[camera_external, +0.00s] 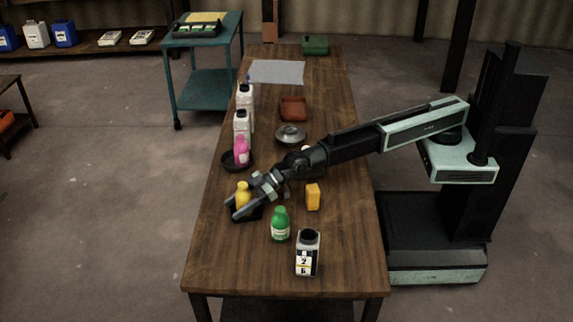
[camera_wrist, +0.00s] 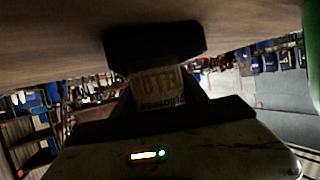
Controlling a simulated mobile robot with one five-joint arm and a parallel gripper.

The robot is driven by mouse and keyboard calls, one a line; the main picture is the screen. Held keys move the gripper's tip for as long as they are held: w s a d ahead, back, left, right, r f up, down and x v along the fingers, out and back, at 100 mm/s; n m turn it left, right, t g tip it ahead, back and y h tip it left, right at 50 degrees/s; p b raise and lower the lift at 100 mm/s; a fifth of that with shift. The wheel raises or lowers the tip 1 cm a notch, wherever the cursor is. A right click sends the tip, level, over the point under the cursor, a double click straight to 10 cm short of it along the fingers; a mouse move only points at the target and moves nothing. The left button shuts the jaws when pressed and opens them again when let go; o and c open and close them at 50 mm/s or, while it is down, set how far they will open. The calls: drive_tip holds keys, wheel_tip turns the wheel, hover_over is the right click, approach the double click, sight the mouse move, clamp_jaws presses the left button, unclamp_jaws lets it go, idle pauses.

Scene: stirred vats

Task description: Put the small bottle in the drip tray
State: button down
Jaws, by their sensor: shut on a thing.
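A small yellow bottle (camera_external: 243,196) is upright near the left edge of the wooden table in the external view. My gripper (camera_external: 246,207) is shut on it, with dark fingers around its lower part. In the wrist view the bottle's pale label (camera_wrist: 158,85) shows between the dark fingers. I cannot tell whether its base touches the table. A shallow red-brown tray (camera_external: 293,109) lies farther back. I cannot tell for certain which is the drip tray.
A green bottle (camera_external: 280,225), a dark-topped labelled container (camera_external: 307,254) and an orange block-like container (camera_external: 312,197) stand at the near side. The near left tabletop is clear.

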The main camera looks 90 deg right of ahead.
drive_tip(key=shift+f, duration=0.1)
drive_tip(key=c, duration=0.6)
unclamp_jaws()
drive_tip(key=shift+s+d+r, duration=0.2)
drive_tip(key=shift+s+r, duration=0.05)
drive_tip(key=shift+r, duration=0.1)
drive_tip(key=p+v, duration=0.4)
drive_tip(key=v, duration=0.6)
drive_tip(key=shift+s+d+r, duration=0.15)
drive_tip(key=shift+s+r, duration=0.05)
drive_tip(key=shift+s, duration=0.15)
drive_tip(key=shift+s+d+p, duration=0.15)
drive_tip(key=shift+s+p, duration=0.1)
drive_tip(key=shift+p, duration=0.05)
drive_tip(key=shift+w, duration=0.1)
